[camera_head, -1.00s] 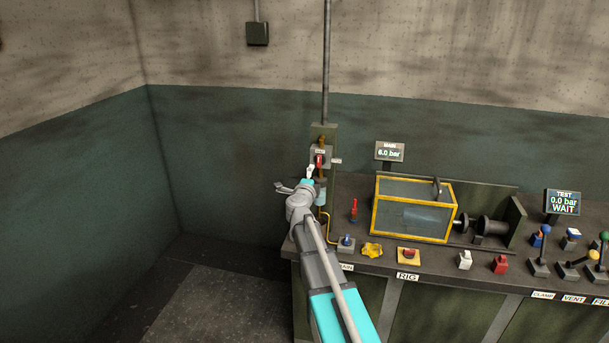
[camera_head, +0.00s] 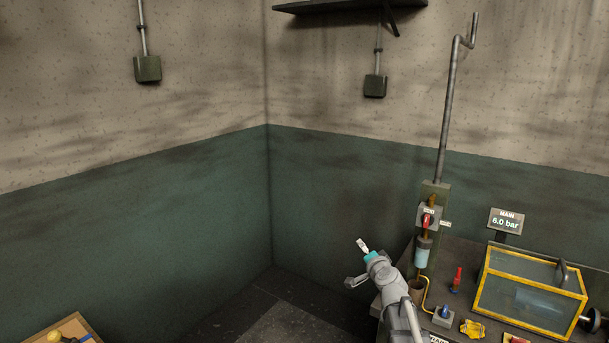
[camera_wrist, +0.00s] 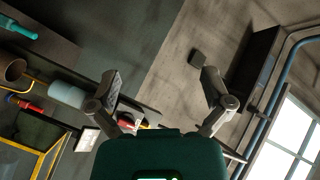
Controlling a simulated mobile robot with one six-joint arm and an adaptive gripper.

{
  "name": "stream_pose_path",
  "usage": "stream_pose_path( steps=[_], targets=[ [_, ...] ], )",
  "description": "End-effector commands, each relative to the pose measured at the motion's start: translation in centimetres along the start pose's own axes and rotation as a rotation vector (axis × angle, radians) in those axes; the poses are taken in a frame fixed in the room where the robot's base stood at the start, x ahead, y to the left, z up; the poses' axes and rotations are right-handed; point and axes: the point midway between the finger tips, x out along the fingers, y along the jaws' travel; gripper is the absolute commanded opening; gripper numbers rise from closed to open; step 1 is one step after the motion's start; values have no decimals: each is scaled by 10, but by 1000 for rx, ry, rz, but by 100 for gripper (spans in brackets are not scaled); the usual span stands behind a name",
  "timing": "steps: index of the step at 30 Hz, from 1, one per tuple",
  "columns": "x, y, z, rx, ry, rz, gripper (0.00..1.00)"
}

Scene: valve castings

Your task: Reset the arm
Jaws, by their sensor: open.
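My arm reaches up from the lower edge of the head view. The gripper is apart from the red-handled main valve (camera_head: 427,219) on the green wall panel, which stands to its right.
The bench (camera_head: 460,256) carries a yellow-framed box (camera_head: 530,291), a red-topped item (camera_head: 457,279), a blue knob (camera_head: 443,313) and a yellow piece (camera_head: 472,328). The main display (camera_head: 506,221) reads 6.0 bar. A vertical pipe (camera_head: 446,110) rises above the panel. Floor left of the bench is clear.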

Motion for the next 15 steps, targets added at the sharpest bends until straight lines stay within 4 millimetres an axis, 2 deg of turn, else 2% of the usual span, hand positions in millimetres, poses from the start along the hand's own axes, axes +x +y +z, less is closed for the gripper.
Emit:
stream_pose_path(
  steps=[1, 6, 11, 15],
  targets=[
    [-8, 1, 16, -44, -63, 11, 100],
    [-31, 13, 66, -195, -285, 72, 100],
    [-62, 33, 107, -328, -492, 159, 100],
    [-95, 55, 134, -433, -665, 259, 100]
  ],
)
